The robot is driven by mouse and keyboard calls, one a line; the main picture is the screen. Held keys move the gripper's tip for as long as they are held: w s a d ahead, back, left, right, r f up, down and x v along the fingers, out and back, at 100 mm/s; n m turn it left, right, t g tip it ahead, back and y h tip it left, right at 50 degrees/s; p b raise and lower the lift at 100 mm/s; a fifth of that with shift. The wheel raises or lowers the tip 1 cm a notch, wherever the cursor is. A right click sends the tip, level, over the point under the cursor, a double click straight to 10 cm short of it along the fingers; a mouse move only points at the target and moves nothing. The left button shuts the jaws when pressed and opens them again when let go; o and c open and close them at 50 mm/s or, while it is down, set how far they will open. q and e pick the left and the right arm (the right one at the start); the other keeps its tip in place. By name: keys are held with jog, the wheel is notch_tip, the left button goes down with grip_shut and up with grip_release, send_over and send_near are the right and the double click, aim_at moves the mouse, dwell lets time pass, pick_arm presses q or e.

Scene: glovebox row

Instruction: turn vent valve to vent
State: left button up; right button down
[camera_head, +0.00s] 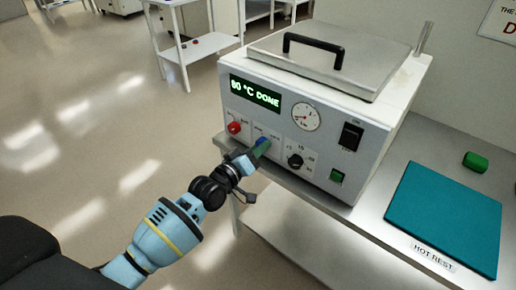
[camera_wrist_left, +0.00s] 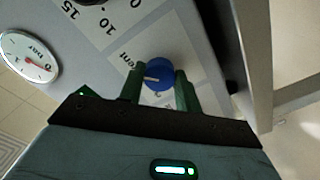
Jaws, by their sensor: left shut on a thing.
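The vent valve is a blue round knob (camera_wrist_left: 158,70) on the grey front panel of a white oven-like unit. In the head view, the blue knob (camera_head: 263,141) shows only in part behind my fingers. My left gripper (camera_head: 258,149) reaches it from the lower left. In the left wrist view, the green fingers of my left gripper (camera_wrist_left: 160,90) are on either side of the knob, shut on it. A white pointer mark on the knob points left, towards printed lettering that ends in "ent". Other lettering beside the fingers is partly hidden. My right gripper is not in view.
The unit (camera_head: 330,90) has a green display (camera_head: 255,92) reading "80 °C DONE", a red knob (camera_head: 234,127), a gauge (camera_head: 305,117), a black dial (camera_head: 295,160) and a black switch (camera_head: 350,136). A teal mat (camera_head: 440,215) and green block (camera_head: 475,162) lie right.

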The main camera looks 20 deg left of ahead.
pick_arm(q)
jog(key=o, duration=1)
jog(key=shift+c, duration=0.2)
jog(key=v, duration=0.7)
jog(key=shift+s+a, duration=0.15)
jog(key=shift+s, duration=0.2)
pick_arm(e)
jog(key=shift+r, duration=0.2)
pick_arm(q)
jog(key=s+f+m+g+y+p, duration=0.1)
jog(key=s+f, duration=0.3)
jog(key=s, duration=0.8)
jog(key=s+f+m+g+y+p, duration=0.1)
jog(key=s+f+m+g+p, duration=0.2)
jog(key=s, duration=1)
jog(key=s+f+m+g+y+p, duration=0.2)
jog(key=s+f+g+p, duration=0.2)
jog(key=s, duration=0.9)
notch_tip(320, 180, down, 3)
jog(key=shift+d+f+m, duration=0.2)
jog(key=shift+d+m, duration=0.2)
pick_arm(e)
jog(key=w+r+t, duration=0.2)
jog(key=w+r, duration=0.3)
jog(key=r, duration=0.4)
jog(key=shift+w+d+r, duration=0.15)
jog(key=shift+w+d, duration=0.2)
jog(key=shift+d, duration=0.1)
